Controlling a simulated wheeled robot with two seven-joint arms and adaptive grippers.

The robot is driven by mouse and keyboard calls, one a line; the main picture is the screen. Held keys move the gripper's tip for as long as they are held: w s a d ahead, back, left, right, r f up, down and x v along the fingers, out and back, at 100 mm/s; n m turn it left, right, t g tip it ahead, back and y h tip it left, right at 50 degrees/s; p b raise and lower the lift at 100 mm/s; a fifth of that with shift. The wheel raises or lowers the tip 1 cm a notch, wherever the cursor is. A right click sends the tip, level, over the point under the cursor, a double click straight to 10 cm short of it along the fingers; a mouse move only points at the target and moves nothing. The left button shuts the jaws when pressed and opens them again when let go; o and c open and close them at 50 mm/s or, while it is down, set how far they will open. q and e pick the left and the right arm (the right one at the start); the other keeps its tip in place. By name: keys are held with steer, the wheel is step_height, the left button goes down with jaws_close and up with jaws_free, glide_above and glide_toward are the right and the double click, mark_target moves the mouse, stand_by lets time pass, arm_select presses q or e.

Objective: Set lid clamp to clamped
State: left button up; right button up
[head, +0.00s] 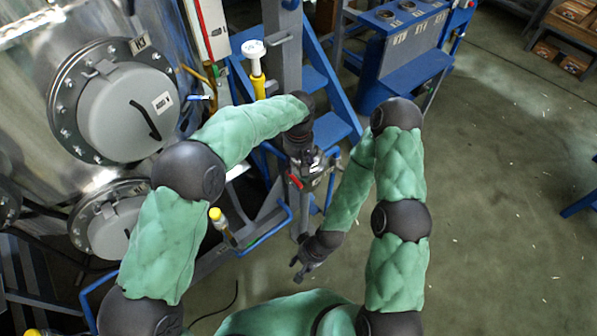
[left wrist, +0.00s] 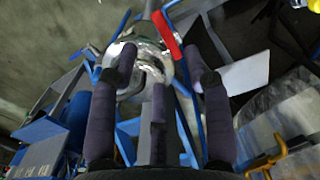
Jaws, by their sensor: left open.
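A small shiny metal vessel top (left wrist: 138,68) lies below my left gripper in the left wrist view. A red lever (left wrist: 168,34), which looks like the lid clamp's handle, stands beside it at the upper right. The red lever (head: 296,181) also shows in the head view, just below my left wrist. My left gripper (head: 312,164) points down over the metal top. In the left wrist view the fingers of my left gripper (left wrist: 162,75) are spread apart with nothing held. The fingers partly hide the clamp area. My right gripper (head: 302,270) hangs lower, apart from the clamp; its finger opening is unclear.
A large steel tank with a round grey hatch (head: 128,112) stands at the left. Blue steps (head: 325,105) and a blue labelled cabinet (head: 400,50) stand behind. A yellow-topped valve (head: 222,222) is left of the clamp.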

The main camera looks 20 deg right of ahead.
arm_select(q)
steer(key=shift+r, duration=2)
steer(key=s+a+f+m+g+h, duration=0.1)
steer(key=s+a+f+h, duration=0.15)
steer(key=a+f, duration=0.6)
steer(key=s+a+f+m+h, duration=0.1)
steer(key=s+a+f, duration=0.3)
steer(key=f, duration=0.7)
steer(key=s+a+f, duration=0.3)
steer(key=s+a, duration=0.3)
steer(key=s, duration=0.2)
steer(key=s+a+f+t, duration=0.1)
steer(key=s+a+f, duration=0.3)
steer(key=s+a, duration=0.2)
steer(key=shift+s+a+f+p, duration=0.15)
steer(key=shift+s+a+p, duration=0.25)
steer(key=shift+s, duration=0.65)
steer(key=shift+h, duration=0.25)
